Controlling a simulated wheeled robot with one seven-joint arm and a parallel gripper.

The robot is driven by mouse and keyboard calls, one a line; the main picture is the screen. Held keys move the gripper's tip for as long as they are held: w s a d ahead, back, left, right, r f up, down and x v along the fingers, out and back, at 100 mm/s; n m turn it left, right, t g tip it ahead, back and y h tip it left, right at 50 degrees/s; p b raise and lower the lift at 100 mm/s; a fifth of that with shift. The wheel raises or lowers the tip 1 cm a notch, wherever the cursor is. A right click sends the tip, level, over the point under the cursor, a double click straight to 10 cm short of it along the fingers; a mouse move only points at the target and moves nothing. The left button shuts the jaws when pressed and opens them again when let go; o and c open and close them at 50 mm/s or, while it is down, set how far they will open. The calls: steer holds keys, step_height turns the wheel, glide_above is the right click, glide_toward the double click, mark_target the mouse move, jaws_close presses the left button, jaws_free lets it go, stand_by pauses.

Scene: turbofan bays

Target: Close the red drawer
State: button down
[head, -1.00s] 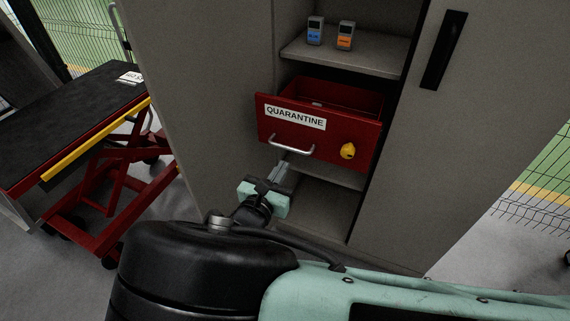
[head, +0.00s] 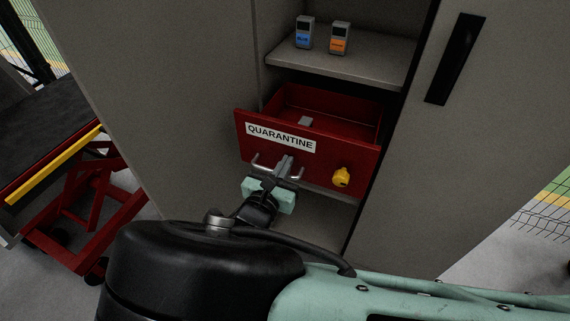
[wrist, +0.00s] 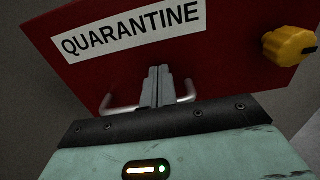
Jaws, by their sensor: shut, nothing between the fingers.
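The red drawer (head: 225,150) labelled QUARANTINE stands open, pulled out of the grey cabinet. In the head view its inside shows, with a small grey item in it. A metal bar handle (head: 297,173) is on its front, and a yellow knob (head: 341,177) is to the right. My gripper (head: 285,163) is shut and empty, its fingertips in front of the drawer face at the handle's middle. In the wrist view the shut fingers (wrist: 157,75) cover the middle of the handle (wrist: 187,97) against the red front (wrist: 100,75). I cannot tell whether they touch it.
A shelf (head: 345,67) above the drawer bears a blue-marked device (head: 304,34) and an orange-marked device (head: 339,40). A tall cabinet door (head: 470,130) with a black handle is at right. A red lift cart (head: 75,195) stands at left.

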steer(key=shift+w, duration=0.1)
steer(key=b, duration=0.3)
glide_above(316, 126)
steer(key=shift+s+a, duration=0.15)
steer(key=shift+s, duration=0.2)
steer(key=shift+w, duration=0.5)
steer(key=shift+w+d+r, duration=0.1)
steer(key=shift+d+r, duration=0.05)
steer(key=shift+d, duration=0.1)
steer(key=shift+w+r, duration=0.1)
steer(key=shift+r, duration=0.05)
